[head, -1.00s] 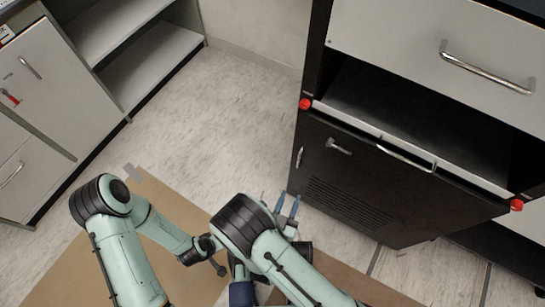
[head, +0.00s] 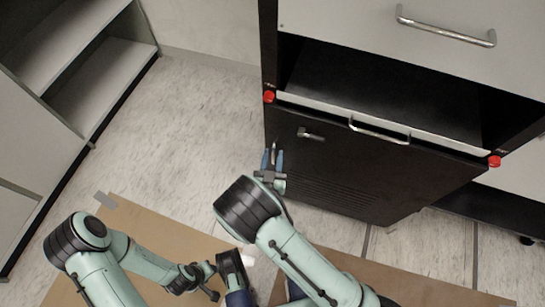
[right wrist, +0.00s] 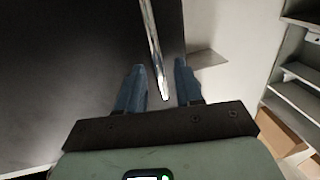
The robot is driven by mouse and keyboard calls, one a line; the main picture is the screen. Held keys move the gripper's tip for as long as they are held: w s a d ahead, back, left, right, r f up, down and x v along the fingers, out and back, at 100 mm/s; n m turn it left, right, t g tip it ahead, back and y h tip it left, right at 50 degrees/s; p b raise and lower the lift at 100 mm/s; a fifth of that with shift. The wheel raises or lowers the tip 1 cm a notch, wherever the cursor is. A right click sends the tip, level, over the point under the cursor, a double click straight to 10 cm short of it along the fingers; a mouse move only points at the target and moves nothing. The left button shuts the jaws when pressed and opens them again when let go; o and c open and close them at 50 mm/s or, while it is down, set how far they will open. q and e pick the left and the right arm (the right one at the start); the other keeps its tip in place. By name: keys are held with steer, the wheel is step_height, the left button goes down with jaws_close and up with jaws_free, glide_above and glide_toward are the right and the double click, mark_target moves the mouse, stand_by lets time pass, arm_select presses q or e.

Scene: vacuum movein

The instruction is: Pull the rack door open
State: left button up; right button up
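The rack door (head: 365,170) is the black vented front panel low on the rack, and it looks shut. A metal bar handle (head: 274,147) stands upright at its left edge; it also shows large in the right wrist view (right wrist: 152,45). My right gripper (head: 272,162) is at this handle, fingers pointing toward it. In the right wrist view, my right gripper (right wrist: 160,85) has its two blue fingers apart, with the bar's lower end between them and gaps on both sides.
A small latch handle (head: 311,134) sits on the door's upper left. Above is an open slot with a pale front edge and handle (head: 380,131), between red knobs (head: 269,97). A grey drawer (head: 420,45) is higher up. Floor (head: 185,130) left of the rack is clear.

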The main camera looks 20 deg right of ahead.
steer(key=shift+w, duration=0.1)
jaws_close()
stand_by(1.4)
